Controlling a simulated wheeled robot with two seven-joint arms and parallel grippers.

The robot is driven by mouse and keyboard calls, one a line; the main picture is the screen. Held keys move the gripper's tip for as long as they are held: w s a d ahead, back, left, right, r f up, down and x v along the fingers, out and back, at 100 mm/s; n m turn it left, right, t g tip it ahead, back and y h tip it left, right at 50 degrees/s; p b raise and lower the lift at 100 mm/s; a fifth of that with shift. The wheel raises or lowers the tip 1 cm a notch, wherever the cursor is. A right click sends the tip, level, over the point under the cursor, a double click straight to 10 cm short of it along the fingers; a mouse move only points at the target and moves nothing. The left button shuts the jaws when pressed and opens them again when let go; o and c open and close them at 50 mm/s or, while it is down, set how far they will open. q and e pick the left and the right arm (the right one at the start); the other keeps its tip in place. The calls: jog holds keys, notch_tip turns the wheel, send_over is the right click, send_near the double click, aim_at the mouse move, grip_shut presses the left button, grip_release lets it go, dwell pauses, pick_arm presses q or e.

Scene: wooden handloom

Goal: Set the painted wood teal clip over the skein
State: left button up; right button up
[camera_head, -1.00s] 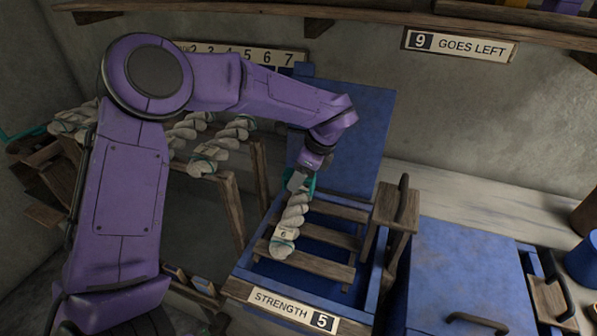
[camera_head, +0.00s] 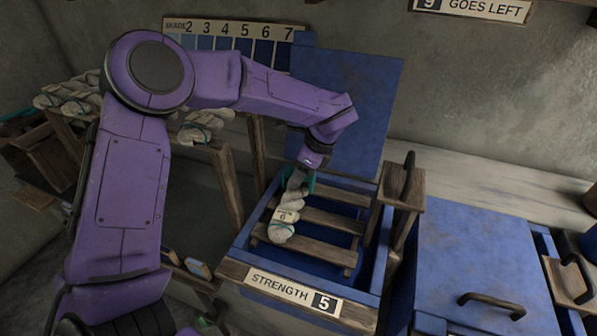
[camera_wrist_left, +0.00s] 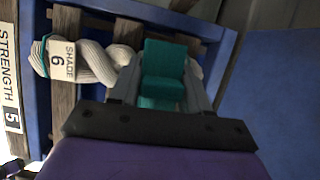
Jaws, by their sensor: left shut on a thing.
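My left gripper (camera_head: 300,182) is shut on the teal clip (camera_wrist_left: 165,72) and points down into the open blue box. Part of the clip (camera_head: 311,183) shows beside the fingers in the head view. The pale twisted skein (camera_head: 284,222) lies on wooden slats in the box. The skein (camera_wrist_left: 95,62) wears a paper tag reading "SHADE 6" and a teal tie near one end. The clip is at the skein's far part; the fingers hide whether it touches or straddles it. My right gripper is not in view.
The box front carries a "STRENGTH 5" label (camera_head: 293,293); its blue lid (camera_head: 345,105) stands open behind. A wooden post with a dark handle (camera_head: 404,187) rises at the right. A closed blue box (camera_head: 470,260) is farther right. Other skeins (camera_head: 70,95) lie on wooden rails at left.

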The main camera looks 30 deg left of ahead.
pick_arm(q)
jog(key=o, duration=1.1)
jog(key=v, duration=1)
jog(key=shift+r, duration=0.4)
